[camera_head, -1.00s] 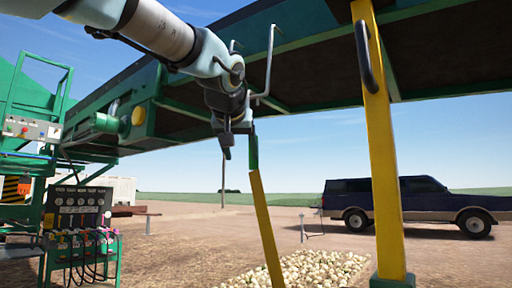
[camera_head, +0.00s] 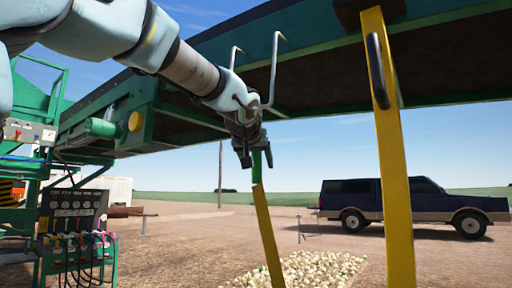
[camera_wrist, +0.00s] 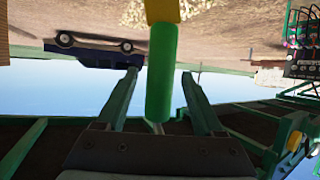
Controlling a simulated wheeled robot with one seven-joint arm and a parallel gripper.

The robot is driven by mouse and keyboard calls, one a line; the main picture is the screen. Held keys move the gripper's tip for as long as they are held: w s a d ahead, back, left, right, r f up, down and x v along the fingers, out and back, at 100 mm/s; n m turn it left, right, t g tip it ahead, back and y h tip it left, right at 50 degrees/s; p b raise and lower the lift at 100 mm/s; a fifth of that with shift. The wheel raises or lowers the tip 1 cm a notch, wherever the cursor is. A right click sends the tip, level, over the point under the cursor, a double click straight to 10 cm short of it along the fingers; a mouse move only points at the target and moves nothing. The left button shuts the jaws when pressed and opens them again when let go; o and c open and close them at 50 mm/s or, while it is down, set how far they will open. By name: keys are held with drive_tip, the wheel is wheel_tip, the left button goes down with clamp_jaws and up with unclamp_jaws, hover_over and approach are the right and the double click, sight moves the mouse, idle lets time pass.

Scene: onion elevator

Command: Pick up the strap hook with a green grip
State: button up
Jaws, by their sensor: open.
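The strap hook's green grip (camera_head: 256,172) sits at the top of a slanting yellow strap (camera_head: 267,235) under the conveyor. In the wrist view the green grip (camera_wrist: 162,75) is an upright cylinder with yellow at its upper end and a thin pale rod below it. My gripper (camera_head: 255,160) is at the green grip, pointing down in the head view. In the wrist view my gripper (camera_wrist: 161,88) is open, with one finger on each side of the grip and a gap showing on both sides. The gripper partly hides the grip's top in the head view.
A thick yellow post (camera_head: 395,180) with a dark handle stands to the right. The green conveyor (camera_head: 330,75) slants overhead, with bent grey rods (camera_head: 274,70) near my wrist. A control panel (camera_head: 72,215) is at left, an onion pile (camera_head: 312,267) below, a dark vehicle (camera_head: 400,200) beyond.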

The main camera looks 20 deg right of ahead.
drive_tip(key=shift+w+d+f, duration=0.3)
drive_tip(key=shift+w+d, duration=0.1)
drive_tip(key=shift+w, duration=0.1)
drive_tip(key=shift+c, duration=0.3)
clamp_jaws()
